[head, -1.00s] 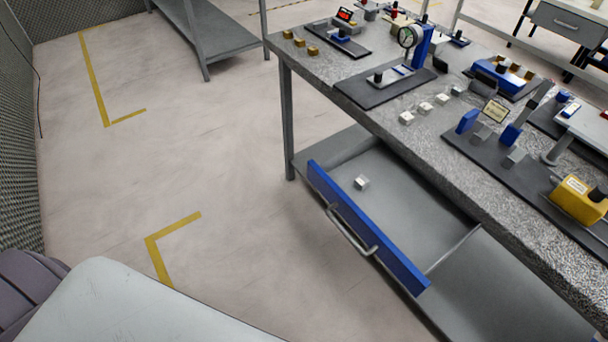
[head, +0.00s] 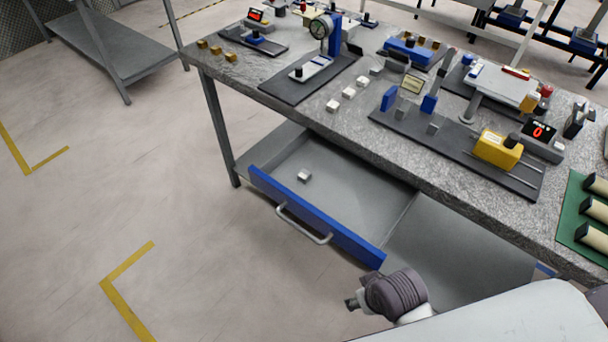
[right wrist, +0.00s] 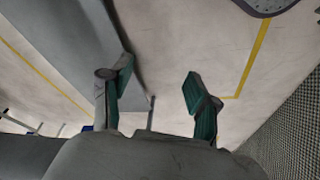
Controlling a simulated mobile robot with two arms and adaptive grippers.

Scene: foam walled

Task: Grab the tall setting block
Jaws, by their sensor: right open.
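A small silver block (head: 304,176) lies alone in the open drawer under the bench in the head view. Several similar silver blocks stand in a row on the bench top, the nearest silver block (head: 332,106) close to the front edge. I cannot tell from their size which is the tall setting block. My right gripper (head: 352,302) shows at the bottom of the head view, over the floor in front of the drawer and apart from any block. In the right wrist view my right gripper (right wrist: 157,85) is open and empty. My left gripper is not in view.
The blue-fronted drawer (head: 320,220) juts out from the granite bench (head: 290,115). The bench holds a dial gauge (head: 322,27), brass blocks (head: 215,50), a yellow device (head: 497,149) and a green tray (head: 575,210). The floor left of the drawer is clear.

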